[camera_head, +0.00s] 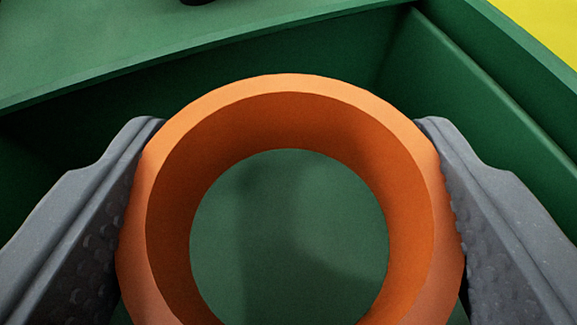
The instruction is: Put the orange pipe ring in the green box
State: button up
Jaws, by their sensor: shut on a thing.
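The orange pipe ring (290,85) fills the lower middle of the head camera view. My gripper (290,215) is shut on it, with one grey finger against its left side and one against its right side. The ring's opening faces the camera, and a green surface shows through it. The green box (250,65) is beyond and around the ring, with its inner walls and far right corner in view. The ring appears to be over the box's inside. The ring's lower edge is cut off, and I cannot tell its height above the box floor.
The box's rim (130,72) runs across the upper left and down the right side. A green surface (90,35) lies beyond it, with a small dark object (198,2) at the top edge. A yellow area (548,22) shows at the top right.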

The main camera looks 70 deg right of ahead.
jog(key=shift+s+a+f, duration=0.15)
jog(key=shift+a+f, duration=0.05)
jog(key=shift+f, duration=0.65)
jog(key=o, duration=1.2)
jog(key=shift+f, duration=0.1)
jog(key=shift+s+f, duration=0.1)
jog(key=shift+f, duration=0.15)
jog(key=shift+a+f, duration=0.1)
jog(key=shift+r, duration=0.25)
jog(key=shift+a+r, duration=0.1)
jog(key=shift+r, duration=0.15)
jog(key=v, duration=0.4)
jog(key=r+p+v, duration=0.1)
jog(key=v, duration=0.3)
jog(key=p+v, duration=0.1)
jog(key=v, duration=0.2)
jog(key=shift+r, duration=0.55)
